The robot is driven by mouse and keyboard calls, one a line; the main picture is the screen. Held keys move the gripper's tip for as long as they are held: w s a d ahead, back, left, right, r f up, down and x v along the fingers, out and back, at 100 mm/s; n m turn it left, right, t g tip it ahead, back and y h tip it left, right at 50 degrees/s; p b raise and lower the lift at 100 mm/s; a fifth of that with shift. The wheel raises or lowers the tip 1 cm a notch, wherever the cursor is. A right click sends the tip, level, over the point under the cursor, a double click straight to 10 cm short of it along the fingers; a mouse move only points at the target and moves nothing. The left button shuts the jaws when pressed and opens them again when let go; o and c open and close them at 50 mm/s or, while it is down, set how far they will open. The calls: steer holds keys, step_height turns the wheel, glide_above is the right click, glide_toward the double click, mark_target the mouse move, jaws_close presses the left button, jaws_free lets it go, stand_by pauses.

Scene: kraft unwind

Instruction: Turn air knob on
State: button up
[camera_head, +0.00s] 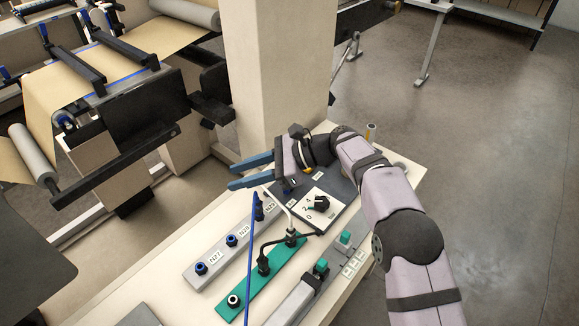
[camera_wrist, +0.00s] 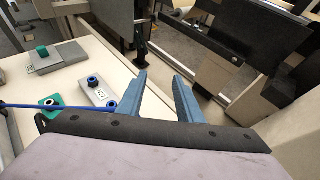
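A black rotary knob (camera_head: 318,203) sits on a white square plate (camera_head: 313,215) with printed marks, on a dark panel on the cream table. It is the only dial-like knob I see, and I cannot read an air label on it. My gripper (camera_head: 232,176) is above and to the left of the knob, apart from it. Its two blue fingers point left, away from the knob, toward the machine. In the wrist view my gripper (camera_wrist: 161,75) shows its fingers spread with nothing between them. The knob does not show in the wrist view.
A grey strip (camera_head: 219,250) with labelled blue fittings and a green strip (camera_head: 262,287) with dark fittings lie on the table. A blue hose (camera_head: 249,255) and a dark hose cross there. A cream column (camera_head: 270,75) stands behind the table. A machine with kraft paper (camera_head: 60,90) is at left.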

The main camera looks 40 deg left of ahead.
steer(key=s+f+n+t+h+p, duration=0.1)
steer(key=s+n+t+h+p, duration=0.1)
steer(key=s+n+h+p, duration=0.6)
steer(key=w+d+f+t+b, duration=0.1)
steer(key=w+t, duration=0.1)
steer(key=w+d+f+t+b, duration=0.1)
steer(key=w, duration=0.1)
steer(key=w+d+f+t+b, duration=0.1)
steer(key=w+f+t, duration=0.1)
steer(key=shift+w+d+n+t, duration=0.25)
steer(key=shift+w+n+t, duration=0.05)
steer(key=shift+w, duration=0.05)
steer(key=w+t, duration=0.1)
steer(key=w, duration=0.1)
steer(key=w+n+t, duration=0.1)
steer(key=w, duration=0.1)
steer(key=w+d+n+t, duration=0.1)
steer(key=w, duration=0.2)
steer(key=shift+d, duration=0.1)
steer(key=w+r+n+t, duration=0.1)
steer(key=w+n+t, duration=0.2)
steer(key=w, duration=0.2)
steer(key=shift+g, duration=0.3)
steer(key=shift+p+x, duration=1.05)
steer(key=shift+x, duration=2.5)
steer(key=shift+w+r, duration=0.1)
steer(key=shift+c, duration=0.6)
